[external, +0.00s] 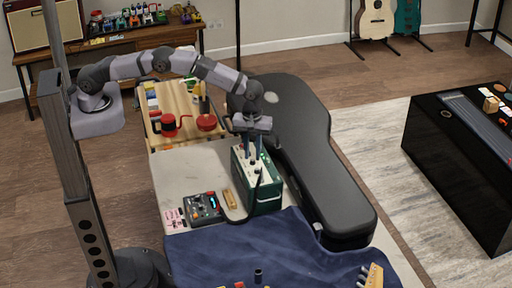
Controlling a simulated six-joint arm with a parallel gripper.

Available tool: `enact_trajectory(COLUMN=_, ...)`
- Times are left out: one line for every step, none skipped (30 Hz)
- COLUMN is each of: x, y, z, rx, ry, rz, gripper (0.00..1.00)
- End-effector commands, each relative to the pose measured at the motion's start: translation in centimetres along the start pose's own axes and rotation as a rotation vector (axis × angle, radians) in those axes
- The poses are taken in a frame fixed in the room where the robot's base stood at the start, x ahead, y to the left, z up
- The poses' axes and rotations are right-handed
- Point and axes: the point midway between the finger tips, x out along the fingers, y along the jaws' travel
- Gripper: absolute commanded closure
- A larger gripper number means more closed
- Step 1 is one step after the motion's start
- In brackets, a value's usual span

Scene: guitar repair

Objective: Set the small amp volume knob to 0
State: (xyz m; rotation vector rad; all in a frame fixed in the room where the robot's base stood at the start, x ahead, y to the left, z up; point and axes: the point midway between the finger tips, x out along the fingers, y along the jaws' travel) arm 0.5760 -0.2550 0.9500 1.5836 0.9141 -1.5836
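The small amp (264,199) is a dark green box with a pale top panel, standing on the light work table. Its top panel carries a few small light and dark knobs or switches, too small to read. I cannot tell which is the volume knob or where it points. My gripper (253,154) points down over the far part of the panel. Its two dark bluish fingers stand apart with a gap between them. I cannot tell whether they touch the panel or have a knob between them.
A black guitar case (318,165) lies right beside the amp. A black pedal (205,208) and a small wooden piece (229,198) lie to its left. A dark cable hangs over the amp's front. A blue cloth (285,252) covers the table's near part.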

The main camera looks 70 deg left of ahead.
Motion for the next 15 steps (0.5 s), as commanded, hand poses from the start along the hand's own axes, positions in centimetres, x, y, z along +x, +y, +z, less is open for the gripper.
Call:
enact_trajectory(x=-0.01, y=0.0, z=0.0, rx=0.0, ry=0.0, rz=0.0, gripper=0.79)
enact_trajectory(x=-0.01, y=0.0, z=0.0, rx=0.0, ry=0.0, rz=0.0, gripper=0.79)
enact_trajectory(x=0.0, y=0.0, z=0.0, rx=0.0, ry=0.0, rz=0.0, gripper=0.79)
enact_trajectory(x=0.02, y=0.0, z=0.0, rx=0.0, ry=0.0, rz=0.0, gripper=0.79)
enact_trajectory(x=0.04, y=0.0, z=0.0, rx=0.0, ry=0.0, rz=0.0, gripper=0.79)
enact_trajectory(x=0.07, y=0.0, z=0.0, rx=0.0, ry=0.0, rz=0.0, gripper=0.79)
enact_trajectory(x=0.1, y=0.0, z=0.0, rx=0.0, ry=0.0, rz=0.0, gripper=0.79)
enact_trajectory(x=0.14, y=0.0, z=0.0, rx=0.0, ry=0.0, rz=0.0, gripper=0.79)
enact_trajectory(x=0.2, y=0.0, z=0.0, rx=0.0, ry=0.0, rz=0.0, gripper=0.79)
enact_trajectory(x=0.26, y=0.0, z=0.0, rx=0.0, ry=0.0, rz=0.0, gripper=0.79)
enact_trajectory(x=0.31, y=0.0, z=0.0, rx=0.0, ry=0.0, rz=0.0, gripper=0.79)
enact_trajectory(x=0.39, y=0.0, z=0.0, rx=0.0, ry=0.0, rz=0.0, gripper=0.79)
enact_trajectory(x=0.45, y=0.0, z=0.0, rx=0.0, ry=0.0, rz=0.0, gripper=0.79)
enact_trajectory(x=0.5, y=0.0, z=0.0, rx=0.0, ry=0.0, rz=0.0, gripper=0.79)
enact_trajectory(x=0.58, y=0.0, z=0.0, rx=0.0, ry=0.0, rz=0.0, gripper=0.79)
